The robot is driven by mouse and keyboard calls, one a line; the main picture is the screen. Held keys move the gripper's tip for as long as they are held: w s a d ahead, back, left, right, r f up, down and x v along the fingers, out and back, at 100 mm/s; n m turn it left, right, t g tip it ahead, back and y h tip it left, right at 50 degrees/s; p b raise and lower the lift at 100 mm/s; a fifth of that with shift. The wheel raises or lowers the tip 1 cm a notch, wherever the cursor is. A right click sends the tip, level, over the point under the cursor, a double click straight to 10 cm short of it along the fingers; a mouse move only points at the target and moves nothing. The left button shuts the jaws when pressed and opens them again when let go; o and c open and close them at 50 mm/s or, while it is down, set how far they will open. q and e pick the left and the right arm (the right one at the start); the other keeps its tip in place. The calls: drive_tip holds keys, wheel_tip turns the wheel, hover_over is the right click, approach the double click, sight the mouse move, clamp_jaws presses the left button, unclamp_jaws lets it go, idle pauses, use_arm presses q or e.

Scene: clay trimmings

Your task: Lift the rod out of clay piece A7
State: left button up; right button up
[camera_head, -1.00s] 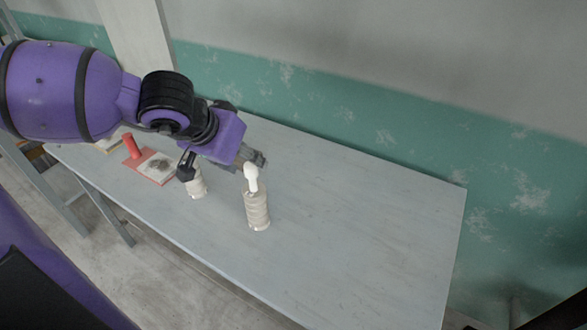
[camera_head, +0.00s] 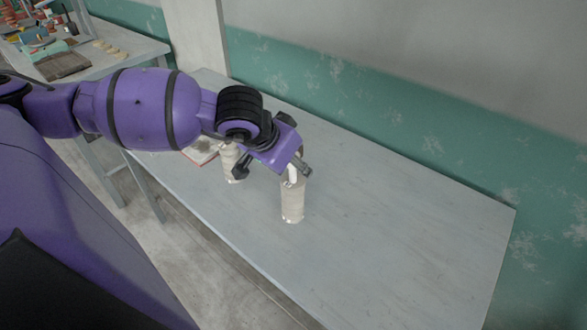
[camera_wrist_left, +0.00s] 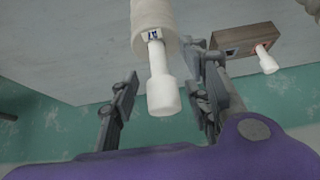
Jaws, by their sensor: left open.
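A pale, ridged clay cylinder (camera_head: 292,203) stands upright on the table, with a white rod (camera_head: 292,175) sticking up from its top. My left gripper (camera_head: 299,168) is open at the rod, above the clay. In the wrist view its fingers (camera_wrist_left: 168,105) are spread on either side of the rod, with gaps showing. My right gripper is not in view.
A second clay cylinder (camera_head: 231,165) stands to the left, partly behind my left arm. The grey table (camera_head: 400,235) is clear to the right. A green and grey wall (camera_head: 400,130) runs behind.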

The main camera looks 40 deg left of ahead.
use_arm(q)
drive_tip(key=shift+c, duration=0.2)
clamp_jaws()
